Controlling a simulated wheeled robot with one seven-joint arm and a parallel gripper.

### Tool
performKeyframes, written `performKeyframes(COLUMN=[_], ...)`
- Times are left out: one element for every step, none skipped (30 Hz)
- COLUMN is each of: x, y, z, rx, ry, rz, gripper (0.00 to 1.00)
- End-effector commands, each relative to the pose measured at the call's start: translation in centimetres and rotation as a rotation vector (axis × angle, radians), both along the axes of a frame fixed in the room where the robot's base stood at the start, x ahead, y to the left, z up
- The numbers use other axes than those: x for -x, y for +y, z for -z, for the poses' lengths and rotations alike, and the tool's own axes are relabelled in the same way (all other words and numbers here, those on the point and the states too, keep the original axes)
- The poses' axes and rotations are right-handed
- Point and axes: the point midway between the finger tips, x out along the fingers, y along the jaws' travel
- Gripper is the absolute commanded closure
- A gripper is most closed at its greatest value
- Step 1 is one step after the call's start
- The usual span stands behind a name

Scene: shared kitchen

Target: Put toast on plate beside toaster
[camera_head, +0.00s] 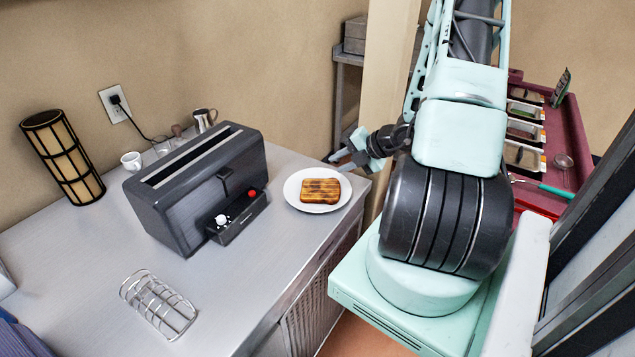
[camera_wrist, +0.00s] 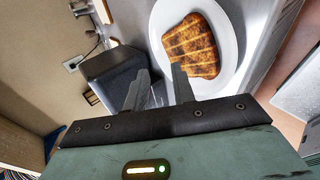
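The toast (camera_head: 320,191) is a browned slice with darker stripes. It lies flat on the white plate (camera_head: 293,193), to the right of the dark grey toaster (camera_head: 180,207) on the counter. The toast (camera_wrist: 194,46) and plate (camera_wrist: 226,72) also show in the wrist view, with the toaster (camera_wrist: 116,72) to their left. My gripper (camera_head: 341,157) is just behind and to the right of the plate. In the wrist view my gripper (camera_wrist: 158,82) has its two fingers apart with nothing between them. The toast is clear of the fingers.
A wire toast rack (camera_head: 158,305) stands at the front of the counter. A dark lamp (camera_head: 63,158), a white cup (camera_head: 131,161) and a metal jug (camera_head: 204,119) stand toward the wall. A red cart (camera_head: 568,130) with trays is at the right. The counter left of the toaster is largely clear.

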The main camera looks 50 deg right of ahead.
Motion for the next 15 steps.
performKeyframes(x=[0.5, 0.8, 1.1, 1.3, 1.4, 1.6, 1.7, 1.8, 1.9, 1.9, 1.9, 1.9, 1.9, 1.9, 1.9], y=[-0.2, -0.2, -0.3, -0.3, -0.3, -0.3, -0.4, -0.4, -0.4, -0.4, -0.4, -0.4, -0.4, -0.4, -0.4], z=[-0.9, -1.0, -1.3, -1.4, -1.5, -1.6, -1.7, -1.7, -1.7, -1.6, -1.6, -1.6, -1.5, -1.5, -1.5], rx=[-0.001, -0.001, -0.001, -0.001, -0.001, -0.001, -0.001, -0.001, -0.001, -0.001, -0.001, -0.001, -0.001, 0.0, -0.001], ry=[0.001, 0.001, 0.001, 0.001, 0.001, 0.001, 0.001, 0.001, 0.001, 0.001, 0.001, 0.001, 0.001, 0.001, 0.001], rz=[0.002, 0.003, 0.003, 0.003, 0.002, 0.001, 0.001, 0.001, 0.001, 0.001, 0.001, 0.001, 0.001, 0.0, 0.001], gripper=[0.75, 0.75, 0.75, 0.75, 0.75, 0.75, 0.75, 0.75, 0.75, 0.75, 0.75, 0.75, 0.75, 0.75, 0.75])
